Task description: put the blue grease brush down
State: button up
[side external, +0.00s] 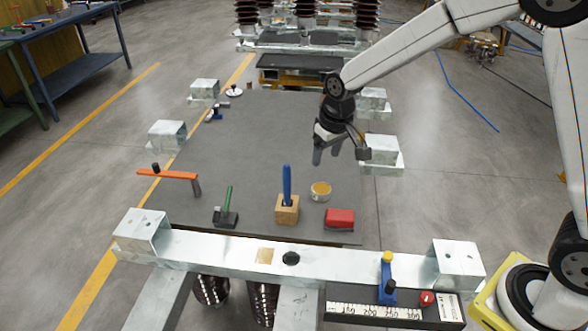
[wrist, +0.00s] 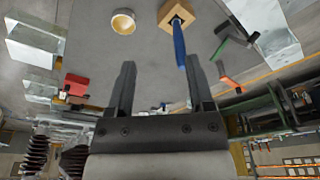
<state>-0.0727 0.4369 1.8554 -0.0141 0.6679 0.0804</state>
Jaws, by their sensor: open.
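The blue grease brush (side external: 287,183) stands upright in a wooden block (side external: 287,212) on the grey mat (side external: 245,150). Only its blue handle shows; its lower end is hidden in the block. In the wrist view the blue handle (wrist: 179,45) points from the wooden block (wrist: 172,13) back toward my fingers. My gripper (side external: 327,154) is open and empty, above the mat, up and to the right of the brush in the side view. In the wrist view the fingers (wrist: 160,66) are spread apart, with nothing gripped between them.
A round tin with yellow contents (side external: 320,191) and a red block-like item (side external: 340,218) are right of the wooden block. A green-handled brush (side external: 227,212) and an orange-handled tool (side external: 172,175) lie left. Metal brackets (side external: 167,135) edge the mat; its middle is clear.

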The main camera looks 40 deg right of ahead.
jog(key=s+d+f, duration=0.2)
jog(key=s+d, duration=0.1)
jog(key=s, duration=1.5)
jog(key=shift+s+d+f+t, duration=0.15)
jog(key=shift+s+t, duration=0.15)
